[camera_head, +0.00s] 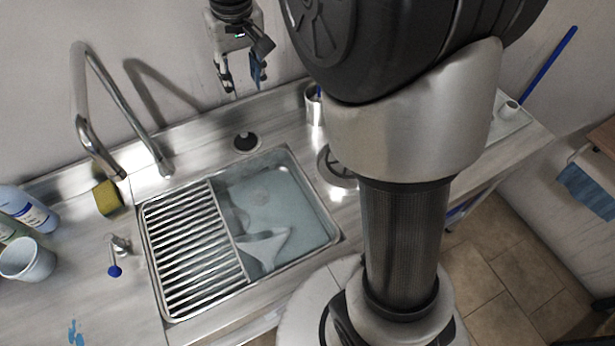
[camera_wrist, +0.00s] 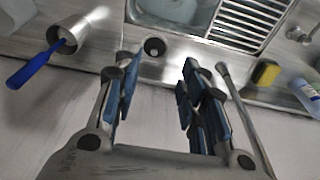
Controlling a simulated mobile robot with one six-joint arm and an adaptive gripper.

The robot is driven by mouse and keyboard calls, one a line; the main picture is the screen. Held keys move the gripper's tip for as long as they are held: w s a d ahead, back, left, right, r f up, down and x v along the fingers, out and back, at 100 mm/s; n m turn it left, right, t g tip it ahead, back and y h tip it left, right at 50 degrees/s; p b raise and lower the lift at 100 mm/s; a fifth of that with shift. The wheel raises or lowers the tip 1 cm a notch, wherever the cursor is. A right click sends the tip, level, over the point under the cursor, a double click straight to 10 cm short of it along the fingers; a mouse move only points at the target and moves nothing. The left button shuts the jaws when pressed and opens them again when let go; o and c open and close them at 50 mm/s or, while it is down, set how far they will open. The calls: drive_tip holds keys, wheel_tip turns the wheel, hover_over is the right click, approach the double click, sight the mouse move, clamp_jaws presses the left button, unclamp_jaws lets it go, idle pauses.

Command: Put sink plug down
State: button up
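The sink plug (camera_head: 247,142), a small dark disc with a pale rim, sits on the steel counter just behind the basin. In the wrist view it shows as a small dark round (camera_wrist: 154,46) beyond and between my fingers. My gripper (camera_head: 242,82) is in the air above and behind the plug, near the wall. Its blue-padded fingers (camera_wrist: 157,82) are spread apart with nothing between them. The sink basin (camera_head: 327,213) holds water and a pale cloth-like shape.
A metal rack (camera_head: 193,246) covers the basin's left half. The tall tap (camera_head: 92,150) and yellow sponge (camera_head: 107,198) stand at left. A steel cup (camera_head: 313,106) with a blue-handled brush (camera_wrist: 32,68) stands right of the plug. Bottles (camera_head: 27,209) and a bucket (camera_head: 27,262) are at far left.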

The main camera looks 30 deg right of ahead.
drive_tip(key=s+r+t, duration=0.1)
drive_tip(key=s+r, duration=0.3)
drive_tip(key=s, duration=1.1)
drive_tip(key=s+f, duration=0.2)
drive_tip(key=s, duration=0.4)
drive_tip(key=s+f+t, duration=0.1)
drive_tip(key=s+f, duration=0.1)
drive_tip(key=s, duration=0.4)
drive_tip(key=shift+s+f+t, duration=0.3)
drive_tip(key=shift+s, duration=0.05)
